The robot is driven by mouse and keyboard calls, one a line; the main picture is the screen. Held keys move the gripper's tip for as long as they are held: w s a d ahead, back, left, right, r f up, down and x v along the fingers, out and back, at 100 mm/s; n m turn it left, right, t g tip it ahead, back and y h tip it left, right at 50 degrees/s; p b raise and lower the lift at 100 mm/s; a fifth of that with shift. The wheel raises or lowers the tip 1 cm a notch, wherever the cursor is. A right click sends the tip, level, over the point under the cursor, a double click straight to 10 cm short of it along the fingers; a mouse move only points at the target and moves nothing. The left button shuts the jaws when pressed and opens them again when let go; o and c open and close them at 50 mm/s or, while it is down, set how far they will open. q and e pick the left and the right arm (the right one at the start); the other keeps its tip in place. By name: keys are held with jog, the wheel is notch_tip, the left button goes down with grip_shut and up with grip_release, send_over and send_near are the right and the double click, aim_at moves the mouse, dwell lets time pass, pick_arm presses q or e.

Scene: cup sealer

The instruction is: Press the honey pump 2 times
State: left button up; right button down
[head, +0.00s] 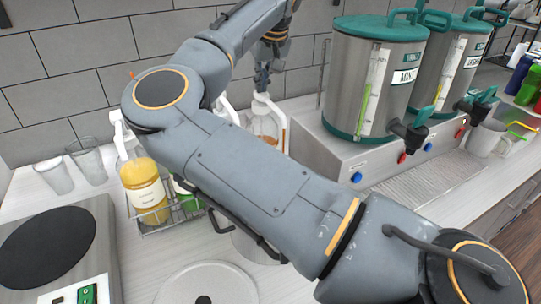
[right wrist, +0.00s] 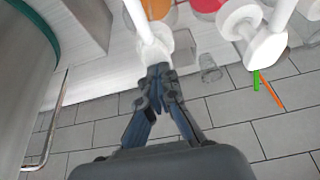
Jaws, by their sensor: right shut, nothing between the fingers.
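A pump bottle with amber contents (head: 268,127) stands behind my right arm, partly hidden by it; its white pump top (head: 263,100) shows, but no honey label is readable. My right gripper (head: 262,86) is shut and empty, pointing down right at this pump top. In the right wrist view the closed fingertips (right wrist: 159,74) overlap the white pump head (right wrist: 157,45); whether they touch is unclear. Another pump bottle with yellow-orange contents (head: 147,190) stands at the left in a wire rack. My left gripper is not in view.
My right arm crosses the picture's middle and hides part of the rack (head: 171,222). Steel dispensers (head: 372,80) with green lids stand at the right. Empty glasses (head: 88,160) and a hot-plate-like device (head: 50,250) are at the left. A tiled wall (head: 90,60) is behind.

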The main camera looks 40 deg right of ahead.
jog(key=shift+f, duration=0.3)
jog(key=shift+r+p, duration=1.75)
jog(key=shift+r, duration=0.55)
jog(key=shift+f, duration=0.1)
jog(key=shift+f+b, duration=0.6)
jog(key=shift+f, duration=0.05)
jog(key=shift+f+b, duration=1.15)
jog(key=shift+f, duration=0.45)
jog(key=shift+r+p, duration=1.7)
jog(key=shift+r, duration=0.65)
